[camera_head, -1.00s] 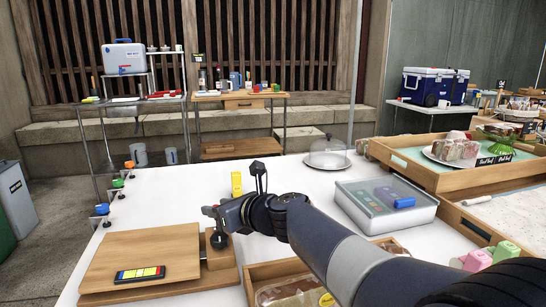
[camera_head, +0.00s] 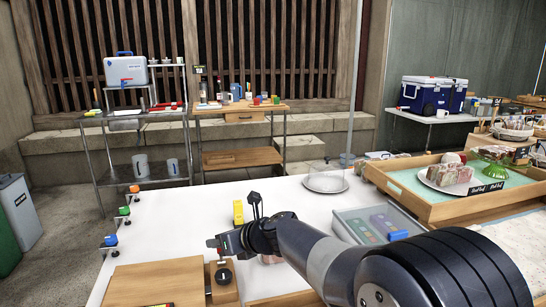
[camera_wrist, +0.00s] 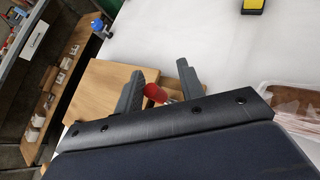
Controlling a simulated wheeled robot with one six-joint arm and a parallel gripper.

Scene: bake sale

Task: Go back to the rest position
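My arm reaches in from the lower right in the head view, and my gripper (camera_head: 218,243) hangs over the white table, just beyond a black round knob (camera_head: 223,276) on a wooden block. In the wrist view my gripper (camera_wrist: 160,70) shows two dark fingers standing apart. A small red piece (camera_wrist: 155,92) shows between them without filling the gap; I cannot tell whether it is near or below them. The wooden board (camera_wrist: 95,100) lies under the fingers.
A yellow item (camera_head: 238,212) stands beyond my gripper. A clear-lidded box (camera_head: 375,226) and a wooden tray (camera_head: 440,208) are to the right. Coloured clamps (camera_head: 124,211) line the left table edge. White tabletop (camera_head: 180,225) is clear between the clamps and the yellow item.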

